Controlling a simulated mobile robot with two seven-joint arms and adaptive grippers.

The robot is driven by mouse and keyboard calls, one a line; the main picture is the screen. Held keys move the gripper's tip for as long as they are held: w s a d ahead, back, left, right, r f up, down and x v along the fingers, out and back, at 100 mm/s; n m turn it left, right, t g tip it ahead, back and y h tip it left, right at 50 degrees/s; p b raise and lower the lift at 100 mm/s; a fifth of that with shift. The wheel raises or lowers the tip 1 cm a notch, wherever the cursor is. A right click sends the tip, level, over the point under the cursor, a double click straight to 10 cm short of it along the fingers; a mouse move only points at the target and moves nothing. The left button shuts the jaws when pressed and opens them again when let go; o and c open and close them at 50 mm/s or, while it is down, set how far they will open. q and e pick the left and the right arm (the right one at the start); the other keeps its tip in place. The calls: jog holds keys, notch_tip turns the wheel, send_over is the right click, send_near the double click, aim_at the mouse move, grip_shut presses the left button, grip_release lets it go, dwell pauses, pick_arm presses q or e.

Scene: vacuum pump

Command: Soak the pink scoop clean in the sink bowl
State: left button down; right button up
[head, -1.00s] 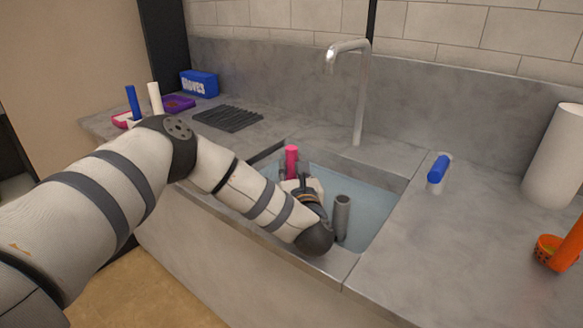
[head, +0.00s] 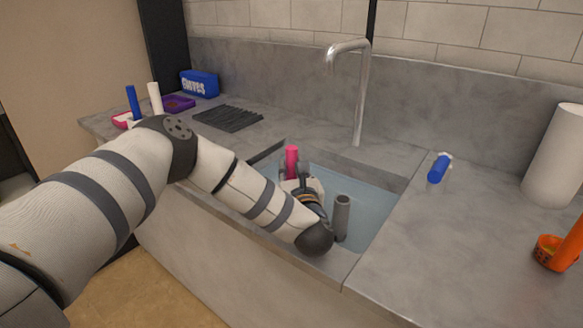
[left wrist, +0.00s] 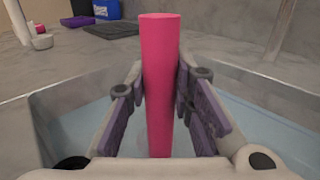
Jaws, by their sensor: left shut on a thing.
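The pink scoop's upright handle (head: 291,158) stands in the sink bowl (head: 391,205), near its left side. The handle also fills the middle of the left wrist view (left wrist: 160,75). My left gripper (left wrist: 162,105) is shut on the handle, with a purple-padded finger on each side. It reaches down inside the bowl, and it is partly hidden behind my wrist in the head view (head: 292,178). The bowl holds bluish water. The scoop's lower end is hidden. My right gripper is not in view.
A grey upright pipe (head: 342,217) stands in the bowl close to my wrist. The faucet (head: 360,95) rises behind the bowl. A black ribbed mat (head: 228,118) lies left of the bowl. A blue-handled item (head: 438,167), a white roll (head: 556,155) and an orange scoop (head: 552,252) are on the right counter.

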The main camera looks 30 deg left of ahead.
pick_arm(q)
notch_tip(320, 180, up, 12)
jog(key=p, duration=0.4)
jog(key=shift+f, duration=0.15)
jog(key=shift+r, duration=1.2)
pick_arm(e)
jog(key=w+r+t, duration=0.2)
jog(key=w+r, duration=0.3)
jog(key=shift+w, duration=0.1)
